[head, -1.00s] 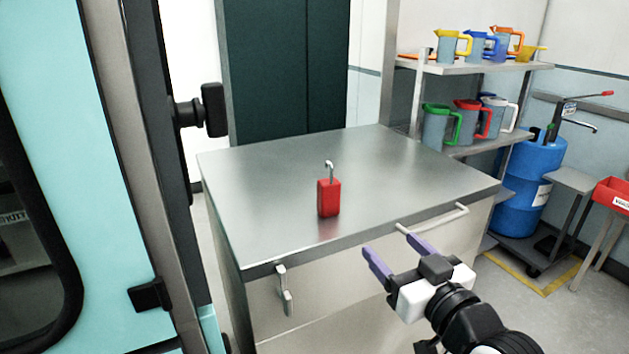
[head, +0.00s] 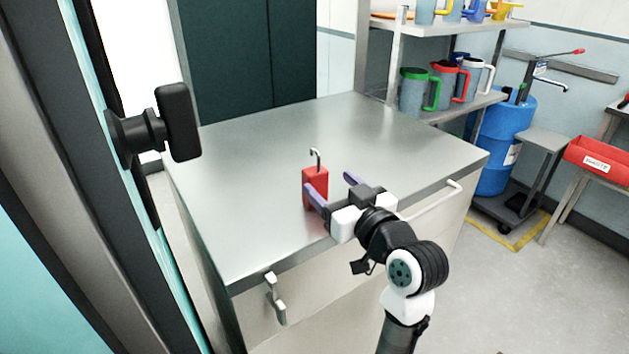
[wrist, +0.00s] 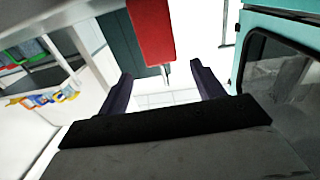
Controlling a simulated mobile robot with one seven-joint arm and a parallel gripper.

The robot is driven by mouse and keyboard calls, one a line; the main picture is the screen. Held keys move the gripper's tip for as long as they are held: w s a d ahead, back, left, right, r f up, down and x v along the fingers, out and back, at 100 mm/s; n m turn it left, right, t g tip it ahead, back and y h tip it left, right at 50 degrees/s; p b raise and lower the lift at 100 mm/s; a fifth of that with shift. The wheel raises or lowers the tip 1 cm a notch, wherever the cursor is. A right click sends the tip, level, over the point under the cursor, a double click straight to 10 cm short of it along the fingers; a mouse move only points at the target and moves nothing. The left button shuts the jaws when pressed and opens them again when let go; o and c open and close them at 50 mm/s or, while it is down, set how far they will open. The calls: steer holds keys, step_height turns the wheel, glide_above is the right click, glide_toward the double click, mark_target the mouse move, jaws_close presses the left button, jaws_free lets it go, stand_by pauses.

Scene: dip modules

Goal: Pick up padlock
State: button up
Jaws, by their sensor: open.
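The red padlock (head: 315,187) stands upright on the metal cabinet top (head: 270,150), with its open silver shackle pointing up. In the wrist view the padlock's red body (wrist: 151,32) shows at the top middle, ahead of the fingers and between their lines. My gripper (head: 333,189) is open and empty, at the cabinet's front edge. In the head view its left purple finger overlaps the lower part of the padlock; I cannot tell whether they touch.
A black knob-like fixture (head: 178,122) on a teal-edged frame stands close at the left. Handles (head: 432,202) jut from the cabinet front. Shelves with jugs (head: 411,92), a blue drum (head: 503,145) and a red bin (head: 598,161) are at right. The cabinet top around the padlock is clear.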

mark_target(319, 178)
steer(key=shift+f+p+x, duration=0.2)
steer(key=shift+p+x, duration=0.4)
steer(key=shift+x, duration=1.05)
steer(key=shift+f+p+x, duration=0.2)
steer(key=shift+p+x, duration=0.4)
steer(key=shift+x, duration=1.1)
steer(key=shift+s+a, duration=0.1)
steer(key=c, duration=1.1)
steer(key=shift+r, duration=0.1)
